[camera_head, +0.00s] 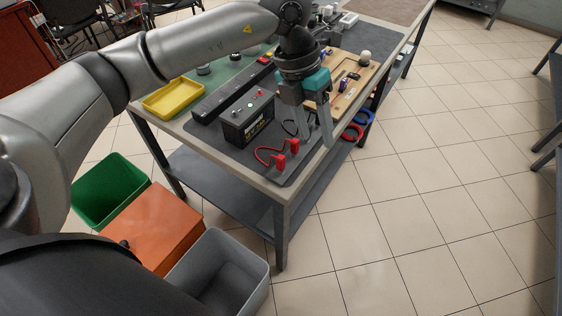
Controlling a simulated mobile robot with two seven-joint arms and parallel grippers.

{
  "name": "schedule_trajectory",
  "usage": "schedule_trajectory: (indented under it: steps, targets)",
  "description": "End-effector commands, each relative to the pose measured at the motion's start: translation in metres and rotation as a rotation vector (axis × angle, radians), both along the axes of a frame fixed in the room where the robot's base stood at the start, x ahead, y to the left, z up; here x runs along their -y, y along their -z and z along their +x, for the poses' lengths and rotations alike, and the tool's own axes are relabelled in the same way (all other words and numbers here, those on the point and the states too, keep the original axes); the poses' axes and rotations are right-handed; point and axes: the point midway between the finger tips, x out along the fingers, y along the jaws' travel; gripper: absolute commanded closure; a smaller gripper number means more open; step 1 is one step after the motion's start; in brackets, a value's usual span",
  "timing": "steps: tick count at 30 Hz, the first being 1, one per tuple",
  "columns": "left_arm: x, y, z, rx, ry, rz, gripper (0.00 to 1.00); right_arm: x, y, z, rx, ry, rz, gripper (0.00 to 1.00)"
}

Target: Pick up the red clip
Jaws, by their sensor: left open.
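Two red clip shapes show near the front right corner of the workbench, one (279,162) nearer and one (293,147) just behind it to the right. A red cable (262,157) curls to their left on the dark mat. My left gripper (316,140) points down over the table's right side, with its grey fingers apart and nothing seen between them. It is just right of the clips and appears apart from them. The left finger stands close to the farther clip. My right gripper is not in view.
A black battery (246,119) stands left of the clips. A long dark bar (228,92) and a yellow tray (173,97) lie farther left. A wooden board (345,78) with parts is behind my gripper.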

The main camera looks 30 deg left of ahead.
Motion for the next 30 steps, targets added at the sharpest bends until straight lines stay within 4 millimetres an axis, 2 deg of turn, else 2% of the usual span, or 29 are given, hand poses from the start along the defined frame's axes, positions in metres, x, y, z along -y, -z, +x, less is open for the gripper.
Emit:
schedule_trajectory:
  steps: [1,3,6,9,13,21,25,30]
  targets:
    - [-0.021,-0.003,0.005,0.002,-0.026,0.078,0.45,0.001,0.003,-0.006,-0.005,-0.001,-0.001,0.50]
    - [-0.044,-0.006,0.008,-0.002,-0.058,0.165,0.45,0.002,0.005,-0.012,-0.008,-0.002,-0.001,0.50]
    - [-0.066,-0.010,0.010,-0.007,-0.090,0.246,0.45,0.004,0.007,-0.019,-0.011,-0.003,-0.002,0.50]
    - [-0.077,-0.010,0.011,-0.013,-0.108,0.287,0.45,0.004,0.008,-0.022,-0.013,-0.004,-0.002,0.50]
    - [-0.080,0.008,0.010,-0.017,-0.112,0.299,0.45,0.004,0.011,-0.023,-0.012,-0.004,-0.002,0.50]
    - [-0.078,0.065,0.010,-0.016,-0.110,0.295,0.45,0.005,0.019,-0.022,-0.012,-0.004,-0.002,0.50]
    - [-0.078,0.082,0.010,-0.014,-0.109,0.294,0.45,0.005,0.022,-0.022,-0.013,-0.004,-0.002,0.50]
    - [-0.077,0.090,0.010,-0.014,-0.109,0.293,0.45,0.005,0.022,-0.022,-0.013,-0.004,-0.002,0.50]
